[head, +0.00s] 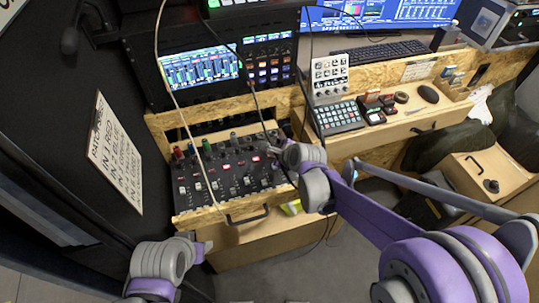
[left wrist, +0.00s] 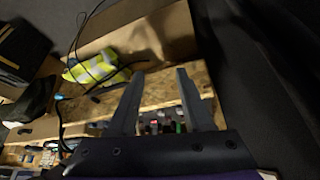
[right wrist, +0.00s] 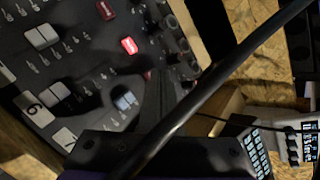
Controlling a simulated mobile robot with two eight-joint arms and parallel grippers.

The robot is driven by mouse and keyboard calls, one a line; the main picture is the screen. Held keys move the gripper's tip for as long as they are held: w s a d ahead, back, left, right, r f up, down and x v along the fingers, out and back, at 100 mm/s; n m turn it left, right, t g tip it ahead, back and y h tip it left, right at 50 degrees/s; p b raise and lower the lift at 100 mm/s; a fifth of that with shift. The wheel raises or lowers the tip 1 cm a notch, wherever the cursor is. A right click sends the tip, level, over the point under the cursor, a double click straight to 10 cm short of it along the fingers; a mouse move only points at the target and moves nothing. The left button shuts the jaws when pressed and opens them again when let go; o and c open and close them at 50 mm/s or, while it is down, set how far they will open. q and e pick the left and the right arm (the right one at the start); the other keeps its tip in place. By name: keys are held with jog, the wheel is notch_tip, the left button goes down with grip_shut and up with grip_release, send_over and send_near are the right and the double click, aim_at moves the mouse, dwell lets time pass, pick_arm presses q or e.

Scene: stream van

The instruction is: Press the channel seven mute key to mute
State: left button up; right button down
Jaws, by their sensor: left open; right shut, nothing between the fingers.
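The black audio mixer (head: 225,180) lies in a wooden drawer, with rows of knobs, keys and faders. In the right wrist view, its labels 6 and 7 (right wrist: 66,138) show at the lower left. A brightly lit red key (right wrist: 129,45) appears in line with label 6. A small dark red patch (right wrist: 148,75) beside my right fingertips seems to be the channel seven mute key, mostly hidden. My right gripper (head: 272,149) is shut and empty, low over the mixer's right side; contact cannot be told. My left gripper (head: 208,247) is open and empty, in front of the drawer.
A black cable (right wrist: 215,75) crosses close before the right wrist camera, and a pale cable (head: 160,65) hangs over the mixer. A keypad (head: 339,118) sits on the desk to the right. A yellow vest (left wrist: 105,68) lies below the drawer.

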jog(key=shift+f, duration=0.15)
jog(key=shift+r+p, duration=0.35)
jog(key=shift+r, duration=0.4)
jog(key=shift+r, duration=0.1)
jog(key=shift+r+p, duration=2)
jog(key=shift+r, duration=0.9)
